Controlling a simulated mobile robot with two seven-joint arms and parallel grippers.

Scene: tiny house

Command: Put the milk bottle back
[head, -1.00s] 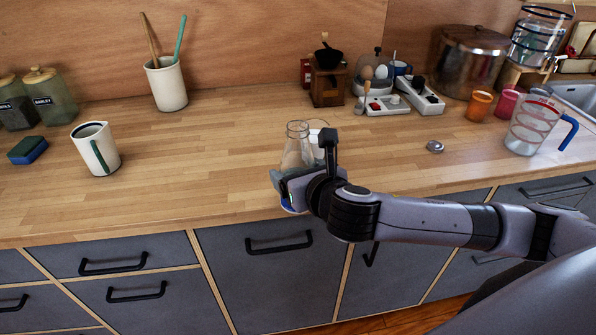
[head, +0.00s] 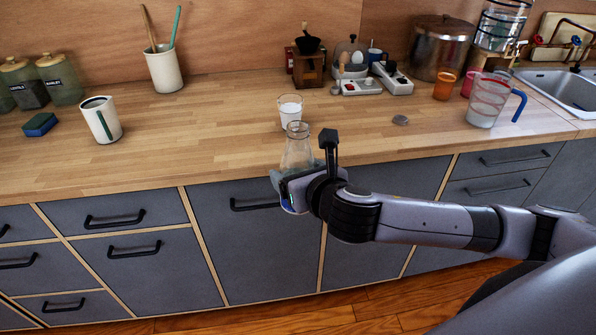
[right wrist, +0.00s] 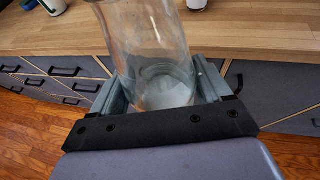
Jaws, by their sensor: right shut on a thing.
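The milk bottle (head: 297,150) is clear glass with a narrow neck and wide body, and looks nearly empty apart from a pale patch at its base. My right gripper (head: 300,170) is shut on its body and holds it about upright at the counter's front edge. The right wrist view shows the bottle (right wrist: 150,45) between the two fingers, with floor and drawer fronts behind. Its top is cut off there. A glass of milk (head: 290,111) stands on the counter just behind the bottle, apart from it. My left gripper is not in view.
The wooden counter (head: 220,130) is clear left of the bottle. A measuring jug (head: 487,102), orange cup (head: 444,86) and small metal lid (head: 400,120) are at right. Drawers lie below.

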